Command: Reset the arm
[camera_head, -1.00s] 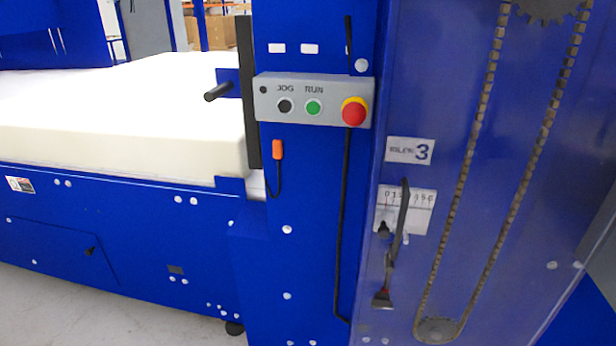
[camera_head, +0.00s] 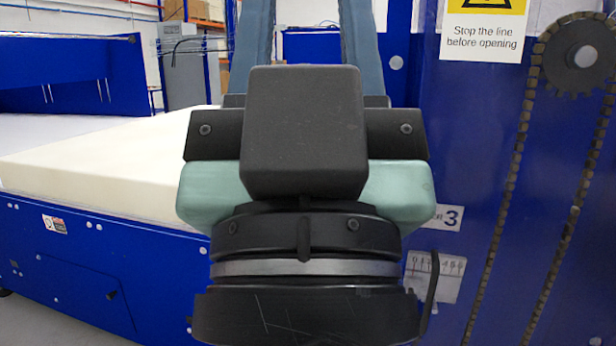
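My gripper (camera_head: 308,20) fills the middle of the head view, with its dark body below and its two blue-grey fingers pointing up. The fingers stand wide apart and their tips are cut off by the top edge. Only background shows between the visible parts of the fingers, so the gripper looks open and empty. The gripper and wrist hide the machine's control box with its buttons.
A thick cream foam slab (camera_head: 110,165) lies on the blue machine bed (camera_head: 70,255) at left. At right are the blue guard with a chain (camera_head: 512,165), a sprocket (camera_head: 584,57), a warning sign (camera_head: 482,28) and a scale plate (camera_head: 436,272).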

